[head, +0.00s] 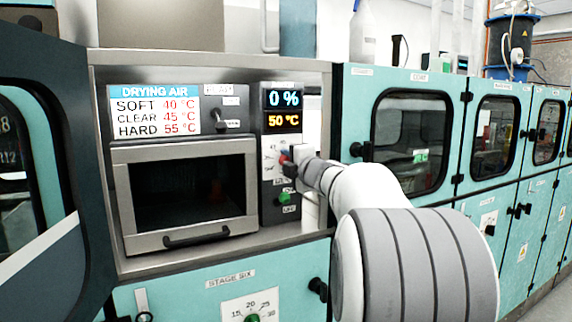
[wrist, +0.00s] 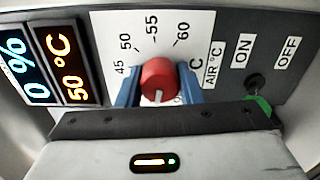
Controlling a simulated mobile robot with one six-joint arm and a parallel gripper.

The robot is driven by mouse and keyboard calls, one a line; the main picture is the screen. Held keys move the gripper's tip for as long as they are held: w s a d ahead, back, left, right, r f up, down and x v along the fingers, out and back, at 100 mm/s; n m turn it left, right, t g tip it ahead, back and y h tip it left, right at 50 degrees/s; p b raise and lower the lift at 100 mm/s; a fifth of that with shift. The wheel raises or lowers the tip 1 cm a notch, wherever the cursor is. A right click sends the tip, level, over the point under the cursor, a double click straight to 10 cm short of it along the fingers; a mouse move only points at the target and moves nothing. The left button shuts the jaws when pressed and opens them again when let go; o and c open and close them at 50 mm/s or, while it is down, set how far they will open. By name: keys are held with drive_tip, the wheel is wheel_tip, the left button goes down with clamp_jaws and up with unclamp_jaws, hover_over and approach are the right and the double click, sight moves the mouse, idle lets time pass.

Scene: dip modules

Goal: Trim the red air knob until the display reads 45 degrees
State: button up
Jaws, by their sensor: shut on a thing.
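The red air knob (wrist: 158,76) sits between the two blue fingers of my gripper (wrist: 158,90) in the wrist view, and the fingers are shut on it. A white mark shows on the knob's near side. Dial numbers 45, 50, 55 and 60 show around it; the rest of the dial is hidden by my gripper. The orange display (head: 284,121) reads 50 °C in the head view, and the same reading shows in the wrist view (wrist: 62,52). In the head view my gripper (head: 287,159) is at the control panel, covering most of the knob.
A blue display (head: 284,98) reads 0 %. A green switch (head: 285,198) with ON and OFF labels is below the knob. A drying air chart (head: 153,110) lists soft 40, clear 45, hard 55 °C. A dark-windowed oven door (head: 185,143) is left of the panel.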

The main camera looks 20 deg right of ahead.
drive_tip(key=shift+f, duration=0.1)
drive_tip(key=o, duration=1)
drive_tip(key=shift+c, duration=0.2)
drive_tip(key=s, duration=0.7)
drive_tip(key=shift+s, duration=0.4)
drive_tip(key=shift+d, duration=0.1)
